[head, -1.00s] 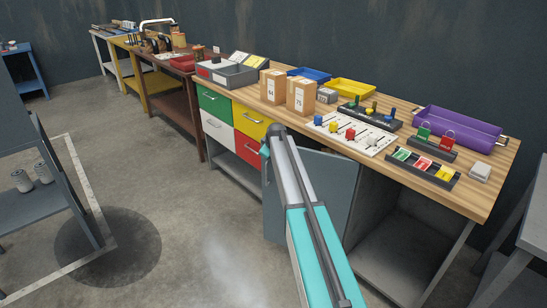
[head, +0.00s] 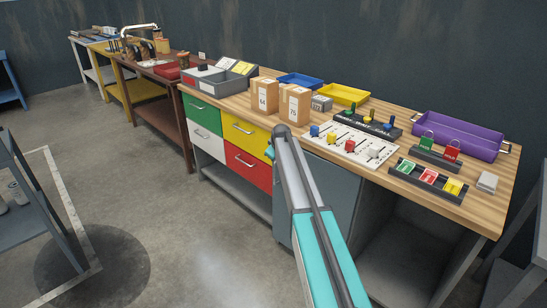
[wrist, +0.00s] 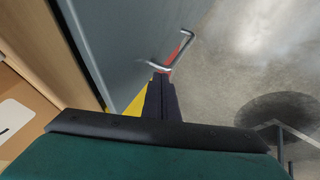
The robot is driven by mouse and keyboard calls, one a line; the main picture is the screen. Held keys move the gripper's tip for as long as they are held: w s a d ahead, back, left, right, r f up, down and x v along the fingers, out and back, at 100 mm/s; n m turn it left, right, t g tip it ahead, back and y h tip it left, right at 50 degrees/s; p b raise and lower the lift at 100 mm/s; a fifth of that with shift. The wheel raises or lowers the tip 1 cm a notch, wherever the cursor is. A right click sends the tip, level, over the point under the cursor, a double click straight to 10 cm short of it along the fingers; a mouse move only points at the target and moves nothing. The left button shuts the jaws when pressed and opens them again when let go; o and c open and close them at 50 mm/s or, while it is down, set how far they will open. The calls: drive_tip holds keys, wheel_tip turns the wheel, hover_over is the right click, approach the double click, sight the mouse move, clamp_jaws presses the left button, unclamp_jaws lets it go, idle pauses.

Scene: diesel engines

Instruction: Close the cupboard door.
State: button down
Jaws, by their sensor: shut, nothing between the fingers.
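The cupboard door (head: 345,190) is a grey panel under the wooden workbench, standing open and partly hidden behind my arm. The dark cupboard interior (head: 400,245) shows to its right. In the wrist view the door (wrist: 115,40) fills the upper middle, with a silver bar handle (wrist: 188,48) near its edge. My gripper (wrist: 160,78) has its dark fingers shut and empty, close to the door face and just below the handle in the picture. I cannot tell whether they touch. In the head view the fingertips are not clear.
Green, white, yellow and red drawers (head: 247,168) are shut left of the door. The workbench top (head: 225,103) holds boxes, trays and a purple tray (head: 458,135). A grey shelf unit (head: 30,225) stands at left. The floor (head: 190,225) between is clear.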

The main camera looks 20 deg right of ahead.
drive_tip(key=shift+a, duration=0.15)
drive_tip(key=s+a+r+b, duration=0.1)
drive_tip(key=s+a+r, duration=0.4)
drive_tip(key=s+r, duration=0.2)
drive_tip(key=shift+s+a+r, duration=0.2)
drive_tip(key=shift+a+r, duration=0.2)
drive_tip(key=shift+r, duration=0.1)
idle(0.4)
